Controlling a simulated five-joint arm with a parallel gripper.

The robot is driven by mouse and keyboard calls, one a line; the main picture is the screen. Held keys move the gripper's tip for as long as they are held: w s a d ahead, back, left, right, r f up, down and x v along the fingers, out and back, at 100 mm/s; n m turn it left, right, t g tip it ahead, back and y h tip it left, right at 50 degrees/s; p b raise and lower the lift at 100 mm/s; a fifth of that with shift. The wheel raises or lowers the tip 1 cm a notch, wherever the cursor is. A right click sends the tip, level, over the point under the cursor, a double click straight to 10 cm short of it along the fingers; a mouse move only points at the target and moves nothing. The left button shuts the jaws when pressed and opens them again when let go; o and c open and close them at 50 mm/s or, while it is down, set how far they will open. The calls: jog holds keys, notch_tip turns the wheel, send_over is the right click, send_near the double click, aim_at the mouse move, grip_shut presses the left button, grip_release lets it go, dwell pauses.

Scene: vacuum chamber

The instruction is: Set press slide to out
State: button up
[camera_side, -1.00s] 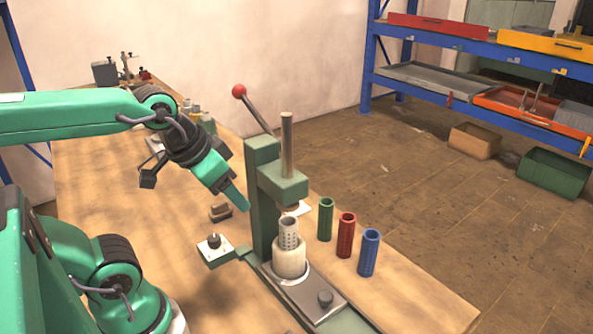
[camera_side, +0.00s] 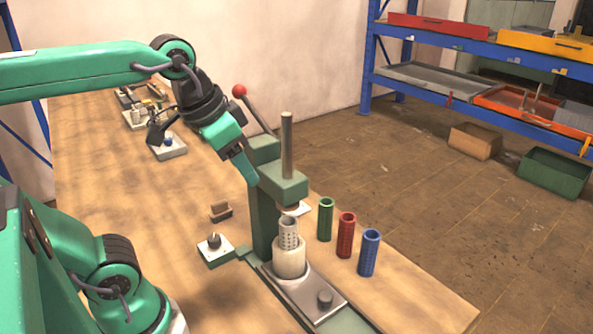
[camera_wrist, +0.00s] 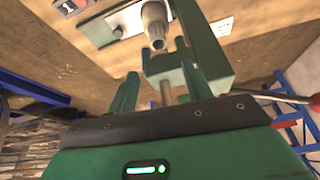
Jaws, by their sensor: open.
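The press (camera_side: 258,205) is a green column with a head, an upright silver rod and a red-knobbed lever. Its slide (camera_side: 300,293) is a metal plate at the foot with a dark knob (camera_side: 325,299). A white holder (camera_side: 289,262) with a perforated metal sleeve (camera_side: 288,232) stands on the plate, below the press head. My gripper (camera_side: 246,170) is empty and open, high beside the left of the press head, well above the slide knob. In the wrist view my gripper (camera_wrist: 157,85) has its fingers apart, with the press close by.
Green (camera_side: 325,219), red (camera_side: 346,235) and blue (camera_side: 369,252) perforated cylinders stand right of the press. A small plate with a dark knob (camera_side: 214,242) and a brown block (camera_side: 221,211) lie left of it. The lever's red knob (camera_side: 239,91) sticks up behind my gripper.

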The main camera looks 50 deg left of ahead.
jog(key=w+d+m+g, duration=0.4)
jog(key=w+d+m, duration=0.2)
jog(key=w+d, duration=0.3)
jog(key=m, duration=0.2)
send_over(326, 295)
jog(key=shift+g, duration=0.4)
notch_tip(326, 295, down, 18)
jog(key=shift+f, duration=0.1)
jog(key=shift+f, duration=3.85)
jog(key=shift+c, duration=0.2)
grip_shut()
